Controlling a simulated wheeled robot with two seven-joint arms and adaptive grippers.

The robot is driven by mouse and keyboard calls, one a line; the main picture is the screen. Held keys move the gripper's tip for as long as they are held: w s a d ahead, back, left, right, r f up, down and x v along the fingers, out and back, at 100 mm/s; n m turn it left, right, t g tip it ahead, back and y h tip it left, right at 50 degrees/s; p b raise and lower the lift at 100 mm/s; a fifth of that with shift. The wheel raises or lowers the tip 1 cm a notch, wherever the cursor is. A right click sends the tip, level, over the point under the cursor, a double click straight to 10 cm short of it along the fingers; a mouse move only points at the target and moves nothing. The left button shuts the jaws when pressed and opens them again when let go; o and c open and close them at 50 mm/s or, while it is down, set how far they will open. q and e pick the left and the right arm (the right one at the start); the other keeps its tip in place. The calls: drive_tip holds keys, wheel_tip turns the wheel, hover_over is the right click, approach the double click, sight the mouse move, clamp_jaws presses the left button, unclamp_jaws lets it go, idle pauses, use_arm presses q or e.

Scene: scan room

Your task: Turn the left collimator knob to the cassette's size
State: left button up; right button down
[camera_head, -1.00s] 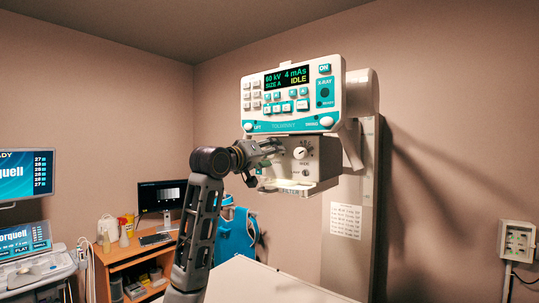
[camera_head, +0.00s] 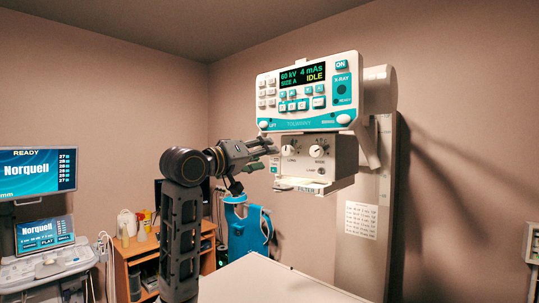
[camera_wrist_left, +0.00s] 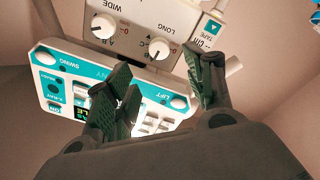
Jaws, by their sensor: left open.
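The white collimator box (camera_head: 318,168) hangs under the x-ray console (camera_head: 305,95), with two white knobs. The left knob, marked LONG (camera_head: 289,151), and the right knob, marked WIDE (camera_head: 317,151), are both uncovered in the head view. The wrist view shows them upside down: the LONG knob (camera_wrist_left: 159,48) appears between my fingers' directions, and the WIDE knob (camera_wrist_left: 103,26) is further left. My left gripper (camera_head: 272,150) is open and empty, just left of the LONG knob and apart from it. Its fingers (camera_wrist_left: 165,90) are spread in the wrist view. I see no cassette.
The console display reads 60 kV, 4 mAs, SIZE A, IDLE. A filter slot (camera_head: 306,188) sits below the collimator. A white table top (camera_head: 270,283) lies below. A wooden desk (camera_head: 135,250) and a blue apparatus (camera_head: 247,232) stand behind my arm.

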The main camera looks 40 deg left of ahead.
use_arm(q)
drive_tip(key=shift+s+f, duration=0.1)
drive_tip(key=shift+s, duration=0.55)
idle(0.3)
